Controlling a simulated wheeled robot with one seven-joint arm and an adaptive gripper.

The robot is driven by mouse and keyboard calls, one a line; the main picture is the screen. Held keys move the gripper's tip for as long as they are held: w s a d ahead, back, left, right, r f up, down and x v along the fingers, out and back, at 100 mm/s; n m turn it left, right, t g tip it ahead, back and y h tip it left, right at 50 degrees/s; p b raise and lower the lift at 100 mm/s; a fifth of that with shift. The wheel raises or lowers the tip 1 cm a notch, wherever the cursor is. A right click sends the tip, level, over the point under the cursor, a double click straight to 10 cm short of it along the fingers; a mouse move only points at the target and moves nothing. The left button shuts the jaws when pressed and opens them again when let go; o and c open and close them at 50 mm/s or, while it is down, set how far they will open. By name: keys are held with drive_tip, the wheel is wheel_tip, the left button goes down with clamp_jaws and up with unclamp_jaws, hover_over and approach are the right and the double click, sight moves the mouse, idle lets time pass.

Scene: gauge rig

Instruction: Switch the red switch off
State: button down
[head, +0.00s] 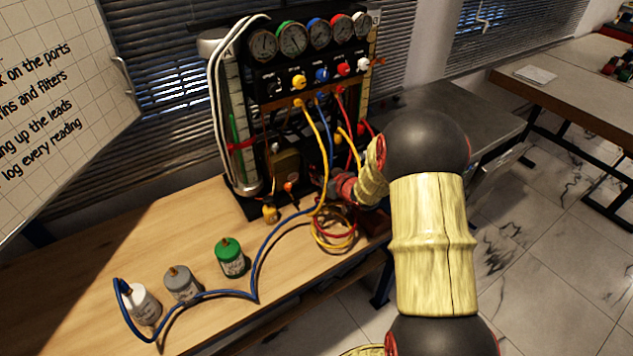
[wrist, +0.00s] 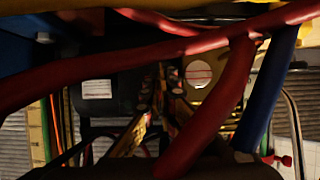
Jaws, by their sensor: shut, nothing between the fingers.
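The gauge rig (head: 285,105) stands at the back of the wooden bench, a black panel with a row of gauges and coloured knobs. I cannot pick out the red switch with certainty in either view. My gripper (head: 332,186) is at the rig's lower front, among the hoses, its tips partly hidden by them. In the wrist view my gripper (wrist: 163,82) shows its fingers together with nothing between them, pointing at dark parts of the rig. A thick red hose (wrist: 215,95) and a blue hose (wrist: 268,90) cross close in front of that camera.
Coiled hoses (head: 335,232) lie on the bench below my gripper. A green canister (head: 231,260), a grey canister (head: 182,284) and a white canister (head: 142,304) stand at the front left, with a blue hose (head: 262,255) around them. The bench's left part (head: 90,260) is clear.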

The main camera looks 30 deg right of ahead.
drive_tip(key=shift+w+r+p, duration=0.1)
drive_tip(key=shift+r+p, duration=0.8)
drive_tip(key=shift+p, duration=0.2)
